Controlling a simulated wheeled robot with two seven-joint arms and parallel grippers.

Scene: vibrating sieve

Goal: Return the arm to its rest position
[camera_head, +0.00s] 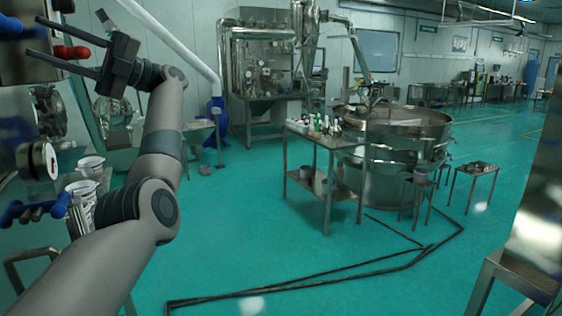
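My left arm comes in from the lower left and is bent upward at the elbow. My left gripper (33,35) is at the upper left, raised and pointing left. Its two dark fingers are well apart, with nothing seen held between them. A red knob (72,52) of the equipment on the left shows by the lower finger; I cannot tell if they touch. My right arm and gripper are out of view.
Equipment with a round gauge (37,161), white cups (91,166) and a blue handle (35,208) stands close on the left. A steel table (318,138) and a large round sieve (395,130) stand ahead. The green floor (250,230) between is mostly open, with dark bars lying on it.

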